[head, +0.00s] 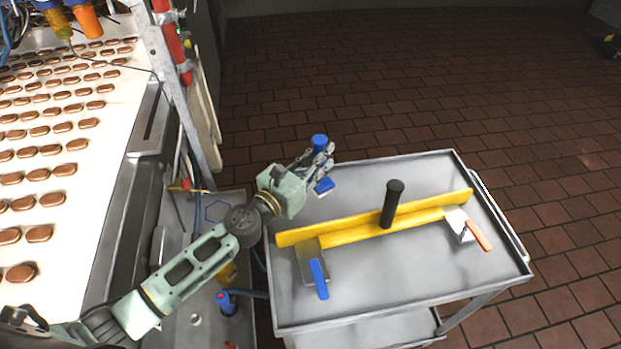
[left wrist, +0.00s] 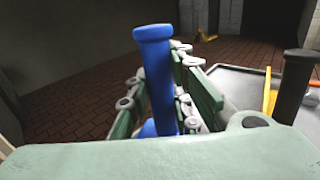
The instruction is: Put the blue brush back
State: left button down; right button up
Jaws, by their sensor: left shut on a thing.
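My left gripper (head: 318,168) is over the far left corner of the grey metal cart (head: 375,276). It is shut on the blue brush (head: 319,141), whose blue handle end stands up above the fingers. A blue part of the brush also shows below the fingers. In the left wrist view the blue handle (left wrist: 158,80) stands nearly upright between the green fingers, and its lower end is mostly hidden. I cannot tell whether the brush touches the cart. My right gripper is in neither view.
On the cart lie a long yellow squeegee (head: 345,229) with an upright black handle (head: 392,202), a blue-handled scraper (head: 318,278) and an orange-handled scraper (head: 478,235). A conveyor (head: 100,150) with many brown biscuits runs at the left. The cart's front middle is clear.

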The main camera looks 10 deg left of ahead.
pick_arm(q)
jog(key=shift+w+a+f+b, duration=0.3)
jog(key=shift+a+f+b, duration=0.1)
jog(key=shift+a+f, duration=0.35)
jog(key=f+b, duration=0.2)
jog(key=f, duration=0.1)
jog(key=shift+a, duration=0.2)
jog(key=shift+f, duration=0.3)
jog(key=shift+f+b, duration=0.2)
jog(key=shift+b, duration=0.25)
jog(key=c, duration=1.6)
grip_release()
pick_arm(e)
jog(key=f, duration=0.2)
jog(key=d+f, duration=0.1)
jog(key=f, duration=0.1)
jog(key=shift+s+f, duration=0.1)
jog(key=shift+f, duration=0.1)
